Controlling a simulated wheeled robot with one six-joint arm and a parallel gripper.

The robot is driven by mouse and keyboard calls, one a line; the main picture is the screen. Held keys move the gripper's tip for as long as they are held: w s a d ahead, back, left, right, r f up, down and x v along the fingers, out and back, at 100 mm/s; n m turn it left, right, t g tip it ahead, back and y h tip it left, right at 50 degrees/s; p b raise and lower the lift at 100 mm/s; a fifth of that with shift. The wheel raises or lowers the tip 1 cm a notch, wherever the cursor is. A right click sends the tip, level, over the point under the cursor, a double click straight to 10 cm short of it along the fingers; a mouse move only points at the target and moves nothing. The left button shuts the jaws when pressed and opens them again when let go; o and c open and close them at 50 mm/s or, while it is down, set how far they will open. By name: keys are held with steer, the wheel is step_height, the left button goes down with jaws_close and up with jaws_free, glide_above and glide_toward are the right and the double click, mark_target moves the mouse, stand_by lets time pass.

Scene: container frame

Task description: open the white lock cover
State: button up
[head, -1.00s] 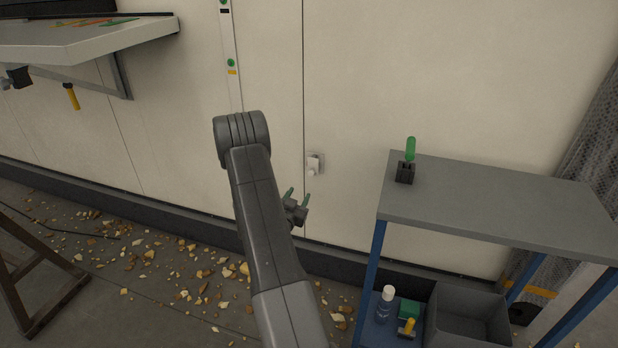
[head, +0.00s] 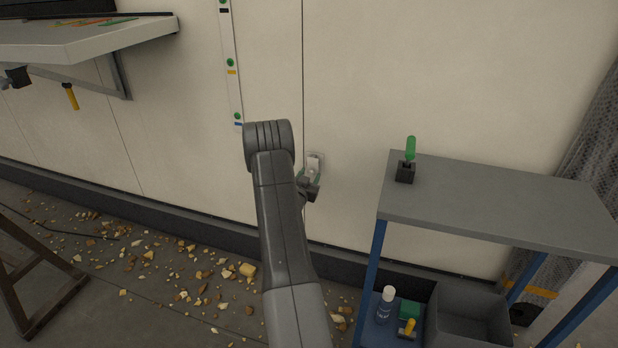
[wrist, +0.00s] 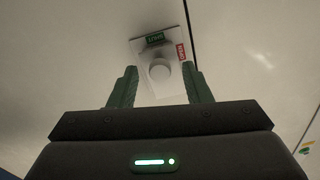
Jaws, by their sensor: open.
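The white lock cover (head: 315,160) is a small plate on the cream wall panel, just right of the vertical seam. In the wrist view the lock cover (wrist: 143,52) shows a round white knob (wrist: 160,71), a green label and a red label. My gripper (head: 309,180) is at the lower part of the cover in the head view, partly hidden by my arm. In the wrist view my gripper (wrist: 159,86) is open, with one green finger on each side of the knob. I cannot tell whether the fingers touch it.
A grey-topped cart (head: 490,200) with a green-handled tool (head: 410,155) stands to the right. A wall shelf (head: 85,38) is at the upper left. Rubble (head: 200,275) lies on the floor. The wall around the cover is clear.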

jaws_close()
